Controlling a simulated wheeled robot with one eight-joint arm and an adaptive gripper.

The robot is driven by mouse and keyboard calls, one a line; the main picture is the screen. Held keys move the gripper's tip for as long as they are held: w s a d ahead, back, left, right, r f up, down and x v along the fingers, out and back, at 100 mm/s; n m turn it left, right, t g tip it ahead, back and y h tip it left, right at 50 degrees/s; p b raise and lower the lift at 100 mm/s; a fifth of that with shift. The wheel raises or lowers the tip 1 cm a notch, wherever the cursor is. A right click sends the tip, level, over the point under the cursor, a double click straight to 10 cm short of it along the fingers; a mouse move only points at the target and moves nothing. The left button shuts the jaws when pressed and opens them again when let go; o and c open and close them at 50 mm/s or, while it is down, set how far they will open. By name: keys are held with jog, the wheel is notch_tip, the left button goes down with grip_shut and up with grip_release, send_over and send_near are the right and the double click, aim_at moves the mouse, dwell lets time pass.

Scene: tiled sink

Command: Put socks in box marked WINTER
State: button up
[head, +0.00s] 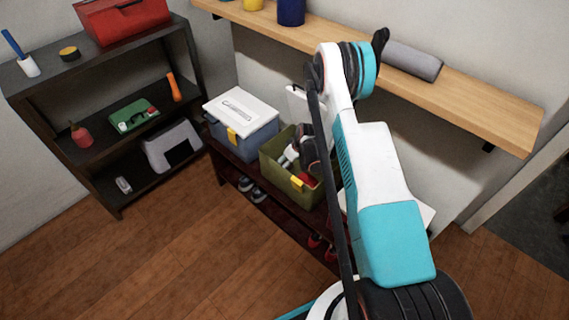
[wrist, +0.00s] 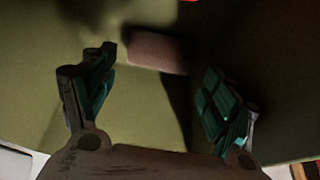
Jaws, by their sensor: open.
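My gripper (wrist: 160,68) is open, with its two fingers spread wide inside the olive-green box (wrist: 40,75). A dull pink, soft-looking block (wrist: 157,50) lies in the box beyond the fingertips, apart from them; I cannot tell whether it is socks. Nothing shows held between the fingers. In the head view the olive box (head: 272,172) stands open on a dark rack, with its white lid (head: 300,105) raised behind it. My arm hides its right side. Something red (head: 306,180) shows inside it. No WINTER marking is readable.
A blue-grey box (head: 250,141) with a closed white lid stands left of the olive box. Shoes (head: 252,188) sit on the rack's lower level. A wooden wall shelf (head: 480,95) runs above. A dark shelf unit (head: 110,150) stands left. The wooden floor in front is clear.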

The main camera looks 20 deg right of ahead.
jog(key=s+a+r+m+p, duration=0.1)
jog(key=s+a+r, duration=0.1)
jog(key=r, duration=1.1)
jog(key=s+a+r+t+h, duration=0.1)
jog(key=s+a+r, duration=0.15)
jog(key=r, duration=0.95)
jog(key=s+a+r+m+p, duration=0.1)
jog(key=s+a+r, duration=0.15)
jog(key=r, duration=1.05)
jog(key=s+a+r+m, duration=0.1)
jog(key=s+a+r, duration=0.3)
jog(key=s+r, duration=0.7)
jog(key=s+a+r+m+t, duration=0.1)
jog(key=s+a+t, duration=0.1)
jog(key=s, duration=1.3)
jog(key=shift+s+a+h, duration=0.15)
jog(key=shift+a+h, duration=0.25)
jog(key=shift+a, duration=0.2)
jog(key=shift+r, duration=0.1)
